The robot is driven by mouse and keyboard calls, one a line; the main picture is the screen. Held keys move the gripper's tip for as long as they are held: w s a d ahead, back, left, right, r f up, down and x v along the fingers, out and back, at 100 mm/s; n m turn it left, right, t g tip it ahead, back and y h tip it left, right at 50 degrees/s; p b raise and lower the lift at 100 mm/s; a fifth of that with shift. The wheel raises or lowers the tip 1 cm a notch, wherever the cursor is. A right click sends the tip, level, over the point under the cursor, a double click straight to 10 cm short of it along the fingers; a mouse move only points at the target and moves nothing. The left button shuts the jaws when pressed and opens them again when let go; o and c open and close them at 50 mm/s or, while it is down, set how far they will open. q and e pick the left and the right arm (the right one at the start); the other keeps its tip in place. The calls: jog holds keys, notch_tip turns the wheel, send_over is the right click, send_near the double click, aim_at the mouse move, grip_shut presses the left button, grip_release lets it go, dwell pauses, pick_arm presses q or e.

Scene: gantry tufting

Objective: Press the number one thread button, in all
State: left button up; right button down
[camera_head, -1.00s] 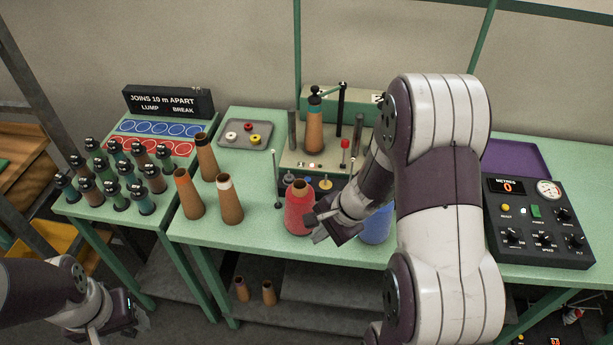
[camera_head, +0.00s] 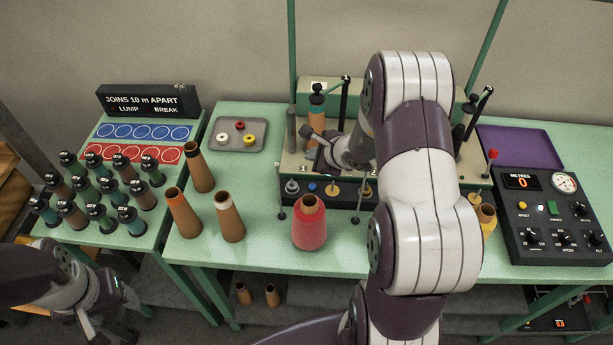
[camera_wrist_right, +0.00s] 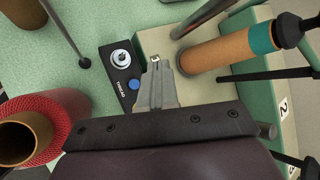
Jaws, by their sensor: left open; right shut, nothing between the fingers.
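A dark strip on the machine's front carries a blue button (camera_head: 312,187) beside a pale round knob (camera_head: 292,186). In the right wrist view the blue button (camera_wrist_right: 134,84) has lettering beside it that seems to read THREAD. No number one is readable there. My right gripper (camera_head: 322,147) is shut and empty, above the left station of the machine. In the wrist view its fingertips (camera_wrist_right: 155,62) are just right of the blue button, apparently not on it. My left gripper (camera_head: 103,325) is open and empty at the lower left.
A red yarn cone (camera_head: 310,232) stands before the machine (camera_head: 290,165); a thin post (camera_head: 281,200) rises nearby. A brown cone with a teal band (camera_wrist_right: 225,50) stands beside my right fingers. Empty cones (camera_head: 184,212) stand to the left, a control box (camera_head: 550,225) to the right.

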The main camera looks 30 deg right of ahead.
jog(key=s, duration=0.1)
jog(key=b, duration=0.6)
send_over(314, 188)
notch_tip(314, 188, down, 8)
jog(key=shift+f, duration=0.4)
pick_arm(q)
notch_tip(314, 188, down, 6)
jog(key=shift+s, duration=0.2)
pick_arm(e)
jog(key=shift+s+r, duration=0.1)
pick_arm(q)
jog(key=shift+f, duration=0.15)
dwell(0.8)
jog(key=shift+f+b, duration=0.7)
jog(key=shift+b, duration=0.2)
pick_arm(e)
jog(key=shift+f, duration=0.45)
